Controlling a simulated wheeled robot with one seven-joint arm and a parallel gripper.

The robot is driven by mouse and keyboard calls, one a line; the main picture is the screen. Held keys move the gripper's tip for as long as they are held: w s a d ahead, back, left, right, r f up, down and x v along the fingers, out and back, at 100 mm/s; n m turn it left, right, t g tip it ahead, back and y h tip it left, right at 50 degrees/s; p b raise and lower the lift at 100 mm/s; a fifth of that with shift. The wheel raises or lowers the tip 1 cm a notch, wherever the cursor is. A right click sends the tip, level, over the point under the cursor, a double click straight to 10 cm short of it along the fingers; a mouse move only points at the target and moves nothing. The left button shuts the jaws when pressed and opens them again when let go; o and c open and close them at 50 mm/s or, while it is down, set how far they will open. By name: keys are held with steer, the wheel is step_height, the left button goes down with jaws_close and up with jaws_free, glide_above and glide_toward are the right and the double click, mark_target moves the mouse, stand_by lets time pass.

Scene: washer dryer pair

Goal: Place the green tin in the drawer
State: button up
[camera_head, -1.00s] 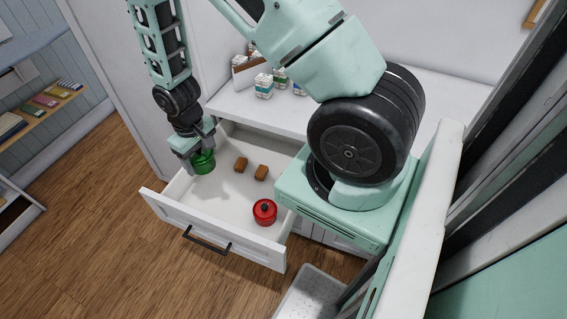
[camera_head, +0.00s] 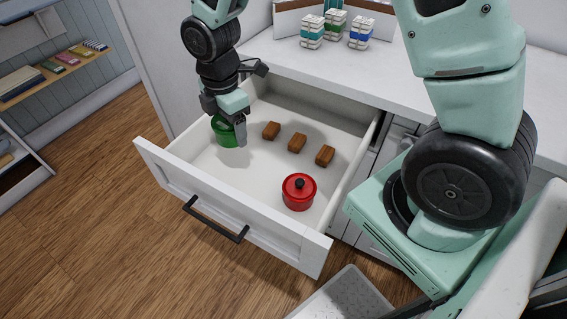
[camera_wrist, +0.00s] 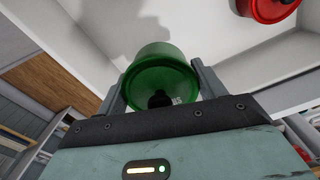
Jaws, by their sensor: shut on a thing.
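The green tin (camera_head: 224,132) is in my gripper (camera_head: 232,128), inside the open white drawer (camera_head: 232,184) near its left side. In the wrist view the tin (camera_wrist: 158,75) sits between both fingers, with its dark knob toward the camera. My gripper (camera_wrist: 160,92) is shut on it. Whether the tin touches the drawer floor cannot be told. A red lidded pot (camera_head: 299,194) stands in the drawer toward the front right; it also shows in the wrist view (camera_wrist: 266,8).
The white counter (camera_head: 330,75) above holds striped containers (camera_head: 313,33). A shelf (camera_head: 50,75) stands at the left. The drawer's front middle is clear.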

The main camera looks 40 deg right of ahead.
mark_target(236, 167)
steer(key=shift+a+f+n, duration=0.15)
steer(key=shift+a+n, duration=0.15)
steer(key=shift+n, duration=0.1)
steer(key=shift+s+a+f, duration=0.1)
steer(key=shift+f, duration=0.2)
step_height(236, 167, down, 9)
steer(key=shift+f+b, duration=0.1)
steer(key=shift+b, duration=0.3)
steer(key=shift+f, duration=0.15)
steer(key=o, duration=1.1)
